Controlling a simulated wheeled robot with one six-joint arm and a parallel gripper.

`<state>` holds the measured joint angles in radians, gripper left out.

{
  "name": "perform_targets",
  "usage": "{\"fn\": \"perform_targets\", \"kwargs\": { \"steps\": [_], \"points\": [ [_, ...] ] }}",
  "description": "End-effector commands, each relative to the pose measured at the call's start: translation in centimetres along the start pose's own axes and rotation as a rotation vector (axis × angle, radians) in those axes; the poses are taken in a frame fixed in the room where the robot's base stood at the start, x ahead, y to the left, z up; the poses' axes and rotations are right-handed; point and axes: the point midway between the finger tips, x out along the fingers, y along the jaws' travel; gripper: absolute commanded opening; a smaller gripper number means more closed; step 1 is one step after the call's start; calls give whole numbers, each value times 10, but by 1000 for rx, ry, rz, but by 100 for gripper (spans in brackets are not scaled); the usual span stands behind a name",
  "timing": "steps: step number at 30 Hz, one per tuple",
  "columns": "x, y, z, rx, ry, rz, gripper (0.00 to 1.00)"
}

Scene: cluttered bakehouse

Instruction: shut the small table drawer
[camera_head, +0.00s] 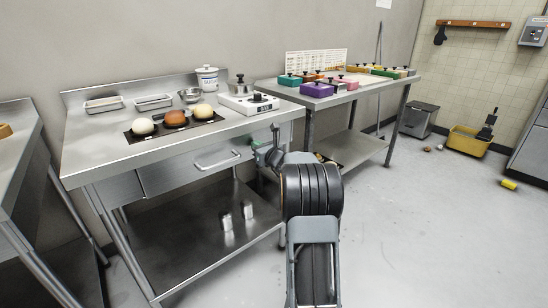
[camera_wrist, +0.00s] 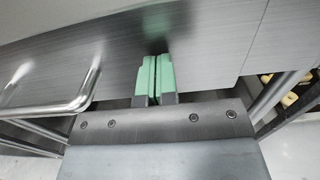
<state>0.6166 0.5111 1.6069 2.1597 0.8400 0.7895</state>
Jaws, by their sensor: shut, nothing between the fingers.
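The small table drawer (camera_head: 180,174) is in the steel table at the left in the head view, with a brushed metal front and a bar handle (camera_head: 217,161). In the wrist view the drawer front (camera_wrist: 115,50) fills the upper part, and its handle (camera_wrist: 50,108) is at the left. My gripper (camera_wrist: 156,72) has green fingers pressed together, with nothing between them. Its tips point at the drawer front, right of the handle and apart from it. They are at or very close to the metal; I cannot tell if they touch. I cannot tell how far the drawer stands out.
The table top (camera_head: 95,150) bears a dark tray (camera_head: 135,138) with buns, metal tins (camera_head: 104,104) and a white scale (camera_head: 247,104). Two small metal containers stand on the lower shelf (camera_head: 185,265). A second table (camera_head: 350,96) with coloured boxes stands behind my arm. Floor at the right is mostly clear.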

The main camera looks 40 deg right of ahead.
Motion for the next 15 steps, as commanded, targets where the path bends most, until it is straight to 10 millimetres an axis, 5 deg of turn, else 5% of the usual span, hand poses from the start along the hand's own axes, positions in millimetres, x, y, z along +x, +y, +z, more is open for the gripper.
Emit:
{"fn": "perform_targets", "kwargs": {
  "steps": [15],
  "points": [
    [-98,-8,0,1,6,-16,0]
  ]
}}
